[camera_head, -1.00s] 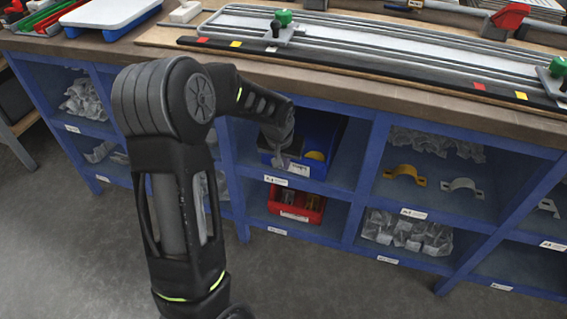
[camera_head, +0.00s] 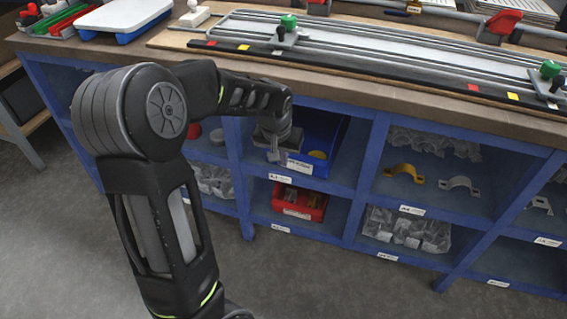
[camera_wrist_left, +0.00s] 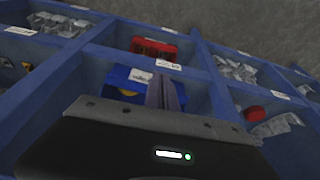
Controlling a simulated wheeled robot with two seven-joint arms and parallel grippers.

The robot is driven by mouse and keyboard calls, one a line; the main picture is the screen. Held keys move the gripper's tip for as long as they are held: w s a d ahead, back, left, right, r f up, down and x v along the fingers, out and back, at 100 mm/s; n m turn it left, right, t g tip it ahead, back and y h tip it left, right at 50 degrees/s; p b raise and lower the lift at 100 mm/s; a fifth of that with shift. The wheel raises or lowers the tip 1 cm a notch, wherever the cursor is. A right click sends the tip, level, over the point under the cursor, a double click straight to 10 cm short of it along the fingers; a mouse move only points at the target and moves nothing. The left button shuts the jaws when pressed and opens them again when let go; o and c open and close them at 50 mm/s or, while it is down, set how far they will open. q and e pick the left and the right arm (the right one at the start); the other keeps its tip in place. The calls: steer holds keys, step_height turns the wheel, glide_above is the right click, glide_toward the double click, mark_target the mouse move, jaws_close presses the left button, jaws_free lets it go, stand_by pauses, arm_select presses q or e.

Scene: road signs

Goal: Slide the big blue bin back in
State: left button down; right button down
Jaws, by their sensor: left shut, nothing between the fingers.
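The big blue bin (camera_head: 318,143) sits in an upper compartment of the blue shelf unit, with a white label on its front and a round yellow item inside. In the left wrist view the blue bin (camera_wrist_left: 118,78) shows just beyond my fingers, partly hidden by them and the gripper body. My left gripper (camera_head: 276,152) is shut and empty, at the left part of the bin's front. I cannot tell whether the fingertips touch the bin. My right gripper is not in view.
A red bin (camera_head: 300,201) sits in the compartment below. Shelf dividers (camera_head: 366,165) stand on both sides of the blue bin's compartment. The workbench top (camera_head: 365,92) overhangs above, carrying a long rail fixture. The floor in front is clear.

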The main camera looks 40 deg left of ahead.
arm_select(q)
steer(key=shift+v, duration=1.4)
